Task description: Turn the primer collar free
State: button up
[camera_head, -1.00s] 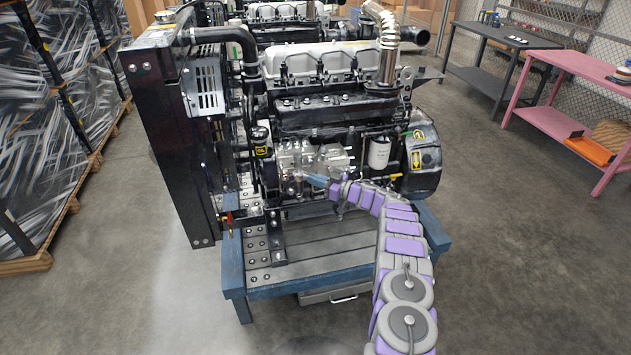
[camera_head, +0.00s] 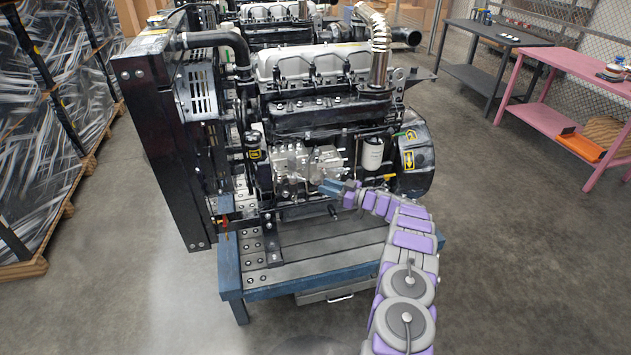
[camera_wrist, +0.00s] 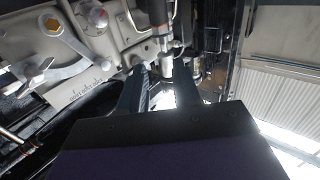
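The diesel engine (camera_head: 318,115) stands on a blue-framed bench, with a silver pump block (camera_head: 296,165) low on its near side. My gripper (camera_head: 325,186) is at the lower right of this block. In the wrist view, my gripper's two dark fingers (camera_wrist: 161,84) stand apart with a bright gap between them. A small pale metal cylinder (camera_wrist: 167,67) under a dark shaft lies just beyond the gap; it may be the primer collar, but I cannot tell for sure. I see no clear contact between it and the fingers.
A white filter (camera_head: 372,154) and a yellow lever (camera_head: 384,178) are close to the right of my gripper. A bolt and bracket (camera_wrist: 92,16) sit at upper left in the wrist view. Open floor (camera_head: 500,270) lies right.

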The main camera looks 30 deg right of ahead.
jog(key=p+v, duration=0.2)
jog(key=v, duration=0.8)
jog(key=shift+d+f, duration=0.1)
jog(key=shift+f, duration=0.05)
jog(key=w+r+m+t+h, duration=0.15)
jog(key=w+r+h, duration=0.25)
jog(key=w+r, duration=0.45)
jog(key=w+r+m+t+h, duration=0.1)
jog(key=w+r+m+h, duration=0.3)
jog(key=r, duration=0.7)
jog(key=a+r+m+g+h, duration=0.25)
jog(key=a+r+h, duration=0.25)
jog(key=a+r, duration=0.35)
jog(key=s+a+g, duration=0.8)
jog(key=s+a, duration=0.7)
jog(key=s, duration=0.5)
jog(key=s+a+f+g+y, duration=0.1)
jog(key=s+a, duration=0.5)
jog(key=s, duration=0.6)
jog(key=s+a+f+n+g+y, duration=0.1)
jog(key=s+a+g, duration=0.4)
jog(key=s, duration=0.8)
jog(key=s+a+f+g+y, duration=0.1)
jog(key=s+a+f+g, duration=0.1)
jog(key=s+a, duration=0.5)
jog(key=s+f, duration=0.1)
jog(key=s, duration=0.5)
jog(key=shift+f+g, duration=0.35)
jog(key=shift+g, duration=0.05)
